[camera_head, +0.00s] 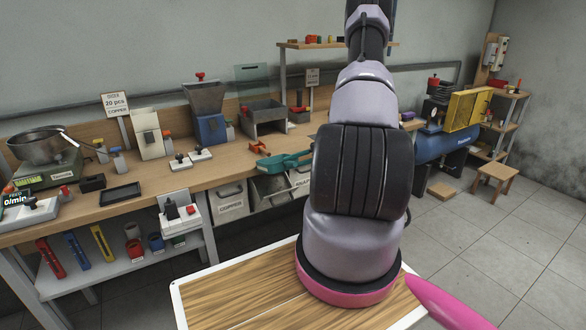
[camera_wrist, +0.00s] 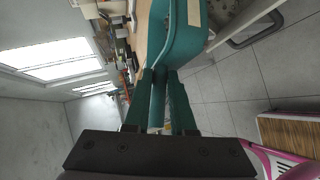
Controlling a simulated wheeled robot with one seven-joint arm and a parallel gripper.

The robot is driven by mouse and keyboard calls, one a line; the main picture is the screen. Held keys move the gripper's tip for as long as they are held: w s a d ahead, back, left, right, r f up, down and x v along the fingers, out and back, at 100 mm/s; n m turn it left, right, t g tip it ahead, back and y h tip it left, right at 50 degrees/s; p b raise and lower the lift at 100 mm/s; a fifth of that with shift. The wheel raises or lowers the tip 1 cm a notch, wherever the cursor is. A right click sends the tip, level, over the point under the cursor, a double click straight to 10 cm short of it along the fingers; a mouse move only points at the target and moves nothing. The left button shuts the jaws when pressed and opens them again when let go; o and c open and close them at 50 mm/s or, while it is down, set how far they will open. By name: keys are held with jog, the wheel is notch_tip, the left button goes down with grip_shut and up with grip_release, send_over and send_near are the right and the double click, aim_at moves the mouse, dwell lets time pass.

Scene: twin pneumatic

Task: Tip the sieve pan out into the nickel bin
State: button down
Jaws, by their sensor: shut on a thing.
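A teal pan-like thing, which I take for the sieve pan (camera_wrist: 180,35), fills the upper middle of the wrist view. My gripper (camera_wrist: 160,76) is shut on its narrow end. In the head view the teal pan (camera_head: 283,162) shows over the bench's front edge, left of my arm, which hides my gripper there. I cannot tell its tilt or contents. Below it, under the bench, are a white bin labelled copper (camera_head: 231,205), a grey open bin (camera_head: 270,190) and a labelled bin (camera_head: 300,182) partly behind my arm, its label hard to read, perhaps nickel.
The bench (camera_head: 145,180) holds a round metal bowl (camera_head: 38,142) on a scale, a blue hopper machine (camera_head: 208,110) and a grey tray stand (camera_head: 264,118). A blue compressor (camera_head: 440,145) and a wooden stool (camera_head: 495,178) stand at right.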

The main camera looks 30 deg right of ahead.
jog(key=w+r+m+g, duration=0.1)
jog(key=w+g, duration=0.1)
jog(key=w+r+m+g+h, duration=0.1)
jog(key=w+m+g, duration=0.1)
jog(key=w+r+m+g, duration=0.1)
jog(key=w+g, duration=0.1)
jog(key=g, duration=0.1)
jog(key=shift+r+h, duration=0.2)
jog(key=shift+h, duration=0.1)
jog(key=w+m+g, duration=0.3)
jog(key=w+g, duration=0.1)
jog(key=w, duration=0.4)
jog(key=shift+a+r+g, duration=0.2)
jog(key=shift+r+g, duration=0.1)
jog(key=shift+g, duration=0.1)
dwell(2.2)
